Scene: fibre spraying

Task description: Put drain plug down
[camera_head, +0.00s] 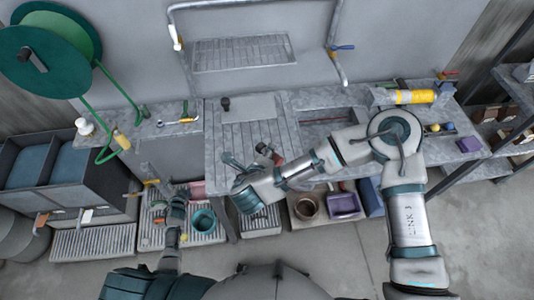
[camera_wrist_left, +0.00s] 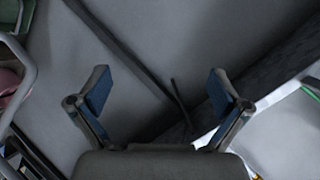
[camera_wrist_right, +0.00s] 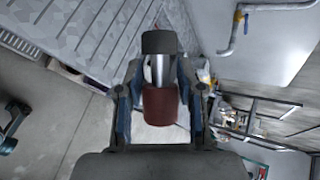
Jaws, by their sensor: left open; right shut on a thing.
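The drain plug (camera_wrist_right: 160,105) shows in the right wrist view, with a dark cap, a shiny metal neck and a dark red-brown body. My right gripper (camera_wrist_right: 160,90) is shut on it, one finger on each side. In the head view my right gripper (camera_head: 254,164) is over the front part of the grey ribbed drainboard (camera_head: 228,132), and its wrist hides part of the counter edge. My left gripper (camera_head: 177,203) is low at the left, above the floor trays. In the left wrist view it is open (camera_wrist_left: 160,90) with nothing between its fingers.
The open sink basin (camera_head: 325,117) lies right of the drainboard. A small dark object (camera_head: 225,103) stands at the drainboard's back. A yellow-banded cylinder (camera_head: 413,97) and a purple block (camera_head: 468,145) are on the right counter. A teal pot (camera_head: 204,219) and a purple bin (camera_head: 343,204) are below.

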